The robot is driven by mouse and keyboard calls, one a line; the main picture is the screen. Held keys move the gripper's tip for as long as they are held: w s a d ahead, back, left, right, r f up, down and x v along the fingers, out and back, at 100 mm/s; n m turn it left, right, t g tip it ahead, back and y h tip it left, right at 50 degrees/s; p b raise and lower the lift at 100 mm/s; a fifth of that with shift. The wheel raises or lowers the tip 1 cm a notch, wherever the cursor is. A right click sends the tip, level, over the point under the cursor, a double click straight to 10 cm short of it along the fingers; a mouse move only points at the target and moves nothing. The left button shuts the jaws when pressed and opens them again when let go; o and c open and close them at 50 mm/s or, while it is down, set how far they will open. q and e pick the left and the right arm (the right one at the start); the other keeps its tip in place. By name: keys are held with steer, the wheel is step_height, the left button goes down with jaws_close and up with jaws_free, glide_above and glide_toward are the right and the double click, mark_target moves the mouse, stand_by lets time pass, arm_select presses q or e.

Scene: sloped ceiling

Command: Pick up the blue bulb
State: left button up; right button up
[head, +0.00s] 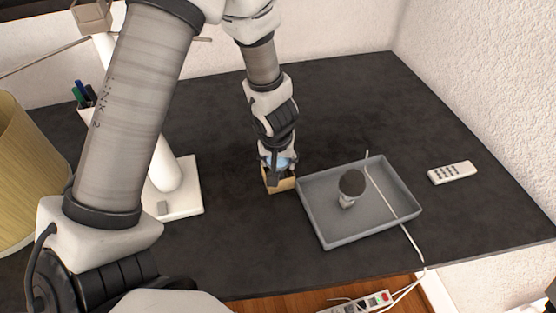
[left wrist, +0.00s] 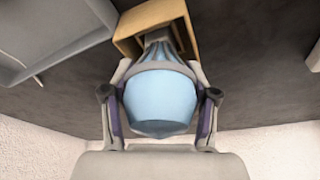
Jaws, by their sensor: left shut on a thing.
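The blue bulb (left wrist: 160,98) is held between the two fingers of my left gripper (left wrist: 160,105) in the left wrist view. Its rounded end faces the camera, and its narrower end points at a small tan open box (left wrist: 152,20). In the head view the bulb (head: 283,163) is a small patch of light blue at my left gripper (head: 277,165), right over the box (head: 280,185). Whether the bulb's lower end is still inside the box I cannot tell. My right gripper is not in view.
A grey tray (head: 325,234) right of the box holds a dark-topped bulb (head: 352,183), and a white cable (head: 385,195) crosses it. A remote (head: 452,173) lies further right. A white lamp base (head: 181,193) and pen cup (head: 86,101) stand left. The dark tabletop behind is clear.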

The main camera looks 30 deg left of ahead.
arm_select(q)
step_height(320, 180, up, 18)
steer(key=p, duration=1.6)
